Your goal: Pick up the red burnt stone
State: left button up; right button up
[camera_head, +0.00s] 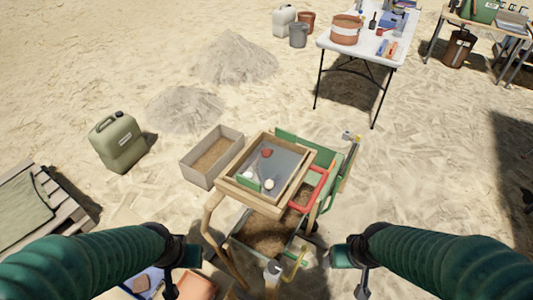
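The red burnt stone (266,153) is a small reddish lump. It lies near the far side of the wooden-framed grey tray (305,168), with two small whitish stones (269,184) and a green piece (246,182) nearer the front. My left gripper (181,272) is at the lower left, in front of the tray and to its left. My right gripper (350,272) is at the lower right, in front of the tray and to its right. Both are well apart from the stone. Their fingers are small and dark, and their opening is unclear.
The tray sits over a green wheelbarrow (333,160) with a red handle bar beside it. A sand-filled grey box (235,133) stands left of it. A green jerrycan (119,143) and a pallet (50,195) are further left. A white table (363,49) stands behind.

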aim_at(266, 152)
jog(key=i+l+u, duration=0.2)
jog(key=l+u, duration=0.3)
jog(key=i+l+u, duration=0.15)
jog(key=l+u, duration=1.35)
jog(key=l, duration=0.15)
jog(key=k, duration=0.05)
